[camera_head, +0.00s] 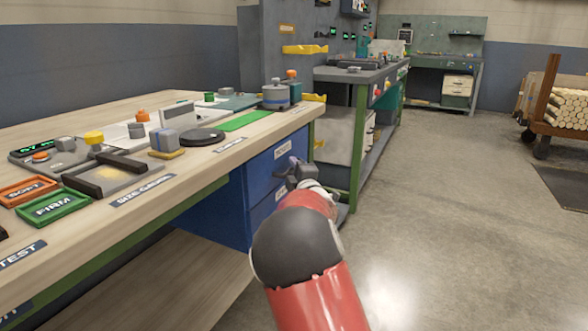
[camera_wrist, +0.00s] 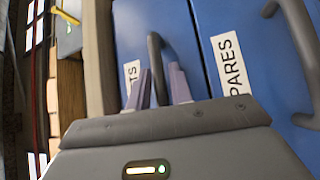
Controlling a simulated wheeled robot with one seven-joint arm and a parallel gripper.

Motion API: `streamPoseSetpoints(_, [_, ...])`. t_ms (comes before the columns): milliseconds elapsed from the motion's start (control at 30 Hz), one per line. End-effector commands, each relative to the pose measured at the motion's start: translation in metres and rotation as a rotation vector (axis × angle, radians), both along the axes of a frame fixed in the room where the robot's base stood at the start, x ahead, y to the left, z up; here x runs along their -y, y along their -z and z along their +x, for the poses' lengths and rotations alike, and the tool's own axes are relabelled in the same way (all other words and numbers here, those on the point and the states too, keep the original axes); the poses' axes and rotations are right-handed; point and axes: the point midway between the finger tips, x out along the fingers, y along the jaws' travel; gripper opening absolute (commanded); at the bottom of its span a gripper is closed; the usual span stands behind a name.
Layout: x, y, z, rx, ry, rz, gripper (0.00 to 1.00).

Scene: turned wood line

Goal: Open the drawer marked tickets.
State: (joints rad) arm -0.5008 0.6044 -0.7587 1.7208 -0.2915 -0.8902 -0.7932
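The tickets drawer is the blue front whose label ends in "TS" (camera_wrist: 132,72) in the wrist view; the rest of that label is hidden. It is the upper blue drawer (camera_head: 262,172) under the bench in the head view, and it looks closed. Its dark bar handle (camera_wrist: 154,48) runs between the two pale purple fingers of my gripper (camera_wrist: 158,72), with one finger on each side. The gap around the bar is narrow, and I cannot tell whether the fingers press on it. My gripper (camera_head: 294,166) is at the drawer front in the head view.
The spares drawer (camera_wrist: 225,45) lies beside it in the wrist view, with its own handle (camera_wrist: 295,35). The wooden benchtop (camera_head: 210,165) above carries trays and gauges. A green-legged bench (camera_head: 357,150) stands just beyond. The floor (camera_head: 450,200) to the right is clear.

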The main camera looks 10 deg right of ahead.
Motion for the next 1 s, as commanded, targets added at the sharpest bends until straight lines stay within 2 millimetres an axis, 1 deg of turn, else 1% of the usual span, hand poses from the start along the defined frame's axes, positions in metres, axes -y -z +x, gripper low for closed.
streamPoseSetpoints(33, [0.0, 0.0, 0.0, 0.0, 0.0, 0.0, 0.21])
streamPoseSetpoints(67, [0.0, 0.0, 0.0, 0.0, 0.0, 0.0, 0.19])
streamPoseSetpoints(200, [0.0, 0.0, 0.0, 0.0, 0.0, 0.0, 0.01])
streamPoseSetpoints(533, [0.001, 0.0, -0.001, 0.0, 0.0, 0.001, 0.0])
streamPoseSetpoints(667, [0.006, 0.001, -0.005, 0.001, 0.001, 0.001, 0.0])
streamPoseSetpoints(767, [0.016, 0.003, -0.011, 0.001, 0.003, 0.003, 0.0])
streamPoseSetpoints(867, [0.031, 0.004, -0.022, 0.002, 0.004, 0.003, 0.0])
streamPoseSetpoints(1000, [0.058, 0.005, -0.042, 0.003, 0.005, 0.003, 0.0])
